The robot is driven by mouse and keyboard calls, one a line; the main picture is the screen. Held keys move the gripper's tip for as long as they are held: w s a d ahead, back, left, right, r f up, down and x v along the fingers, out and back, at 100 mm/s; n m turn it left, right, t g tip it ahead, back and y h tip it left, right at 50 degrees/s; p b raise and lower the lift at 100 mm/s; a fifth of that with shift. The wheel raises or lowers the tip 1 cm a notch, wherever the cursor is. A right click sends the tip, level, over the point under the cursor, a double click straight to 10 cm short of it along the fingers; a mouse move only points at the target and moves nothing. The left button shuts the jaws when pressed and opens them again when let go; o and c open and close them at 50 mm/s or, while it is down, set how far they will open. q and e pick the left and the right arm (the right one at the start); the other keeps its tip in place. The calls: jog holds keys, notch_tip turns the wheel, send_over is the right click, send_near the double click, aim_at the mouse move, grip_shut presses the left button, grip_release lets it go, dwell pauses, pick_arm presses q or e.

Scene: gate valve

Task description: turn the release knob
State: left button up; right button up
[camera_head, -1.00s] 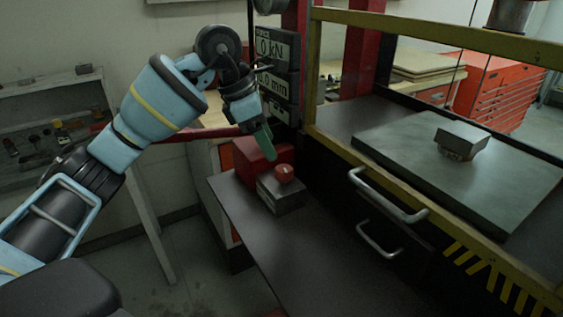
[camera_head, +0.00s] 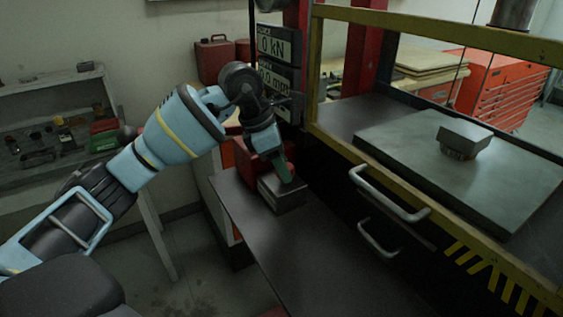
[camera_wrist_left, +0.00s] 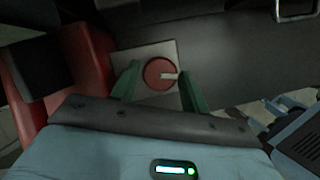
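The release knob (camera_wrist_left: 160,74) is a round red knob with a white pointer mark, on top of a grey metal block (camera_head: 284,199). The block also shows in the left wrist view (camera_wrist_left: 142,54). My left gripper (camera_head: 289,178) reaches down over the block, and its green fingers hide the knob in the head view. In the left wrist view the two green fingers (camera_wrist_left: 158,86) are apart, one on each side of the knob, with small gaps visible. Whether they are down at knob height is hard to tell. My right gripper is in neither view.
A red box (camera_head: 247,160) stands just behind the block on the dark side shelf (camera_head: 284,243). The press's yellow frame (camera_head: 370,152) and drawer handles (camera_head: 385,194) lie to the right. The shelf in front of the block is clear.

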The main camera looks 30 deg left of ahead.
pick_arm(q)
jog(key=c, duration=0.6)
jog(key=shift+s+r+n+t+y+p, duration=0.1)
jog(key=shift+r+n+t+y+p, duration=0.2)
jog(key=shift+n+p, duration=0.6)
jog(key=shift+f+n, duration=0.15)
jog(key=shift+n, duration=0.45)
jog(key=shift+d+f, duration=0.1)
jog(key=shift+f, duration=0.05)
jog(key=o, duration=1)
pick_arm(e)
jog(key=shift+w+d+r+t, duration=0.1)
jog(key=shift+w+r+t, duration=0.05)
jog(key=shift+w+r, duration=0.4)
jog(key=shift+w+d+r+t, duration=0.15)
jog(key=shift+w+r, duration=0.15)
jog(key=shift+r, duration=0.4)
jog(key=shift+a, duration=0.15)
